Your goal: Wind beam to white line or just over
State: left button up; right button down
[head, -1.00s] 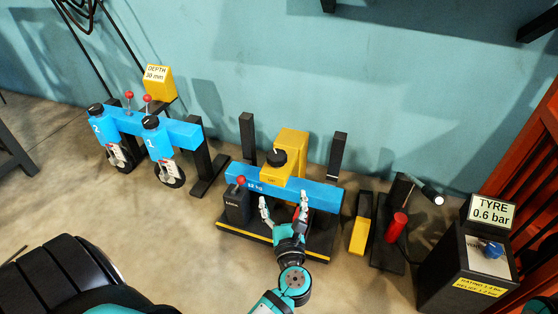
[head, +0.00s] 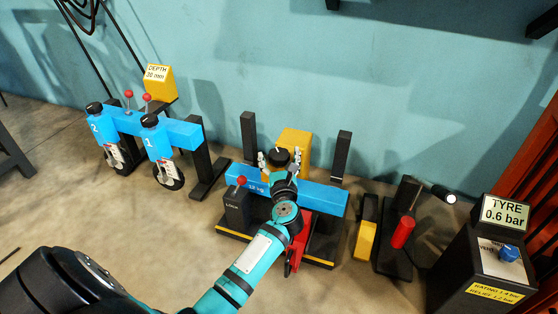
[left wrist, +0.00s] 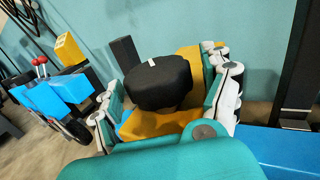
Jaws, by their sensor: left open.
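The blue beam (head: 325,198) lies across the middle stand, with small white lettering on its front. A black winding knob (head: 279,155) with a white mark on top sits above it, by a yellow block (head: 296,141). In the left wrist view the knob (left wrist: 160,84) stands between my open fingers. My left gripper (head: 278,161) is open around the knob. It also shows in the left wrist view (left wrist: 167,90), where a gap appears on the left of the knob. I cannot make out the white line for the beam. My right gripper is not in view.
A lever box with a red ball (head: 237,207) stands left of my arm. A red part (head: 301,232) hangs below the beam. Two numbered blue units (head: 157,143) stand at left, a tyre box (head: 495,262) at right. Dark posts (head: 340,154) rise behind the beam.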

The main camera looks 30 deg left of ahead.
pick_arm(q)
jog(key=shift+c, duration=0.2)
jog(key=c, duration=1.1)
jog(key=shift+r+m+t+h+p, duration=0.1)
jog(key=shift+m+t+h+p, duration=0.2)
jog(key=shift+h+p, duration=0.15)
